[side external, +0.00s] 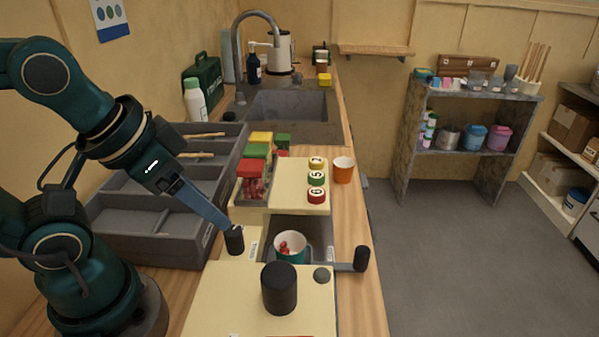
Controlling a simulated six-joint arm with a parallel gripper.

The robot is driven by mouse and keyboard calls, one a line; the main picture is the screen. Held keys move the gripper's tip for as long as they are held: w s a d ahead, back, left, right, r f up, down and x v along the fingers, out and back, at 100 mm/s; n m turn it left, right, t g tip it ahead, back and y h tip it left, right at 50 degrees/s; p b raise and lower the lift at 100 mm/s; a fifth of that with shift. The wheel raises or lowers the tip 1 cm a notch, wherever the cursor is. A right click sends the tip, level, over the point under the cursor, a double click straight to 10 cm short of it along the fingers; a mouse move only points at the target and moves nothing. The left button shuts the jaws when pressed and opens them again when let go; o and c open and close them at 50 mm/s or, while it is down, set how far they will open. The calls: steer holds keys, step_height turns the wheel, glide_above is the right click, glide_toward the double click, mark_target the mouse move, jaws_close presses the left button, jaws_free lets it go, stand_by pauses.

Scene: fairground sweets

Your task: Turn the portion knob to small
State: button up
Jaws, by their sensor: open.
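My gripper (229,225) reaches down from the left, its blue-grey fingers ending at a small dark upright cylinder (235,241) on a cream panel. The fingers overlap in this view, and I cannot tell whether they touch the cylinder. It may be the portion knob; no small mark or pointer is readable. A large black cylinder (279,291) stands on the cream dispenser top (217,295).
A white cup (289,248) with red sweets sits in the recess behind the dispenser top. An orange cup (343,171) and numbered discs (317,179) stand farther back. A grey compartment tray (150,243) lies at left. A sink (288,107) is behind.

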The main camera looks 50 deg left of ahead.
steer(key=n, duration=0.3)
steer(key=n+g, duration=0.5)
steer(key=n, duration=0.5)
glide_above(232, 230)
step_height(232, 230, down, 3)
steer(key=shift+d+f, duration=0.1)
steer(key=shift+f, duration=0.05)
steer(key=shift+f+g, duration=0.3)
steer(key=shift+f, duration=2.85)
jaws_close()
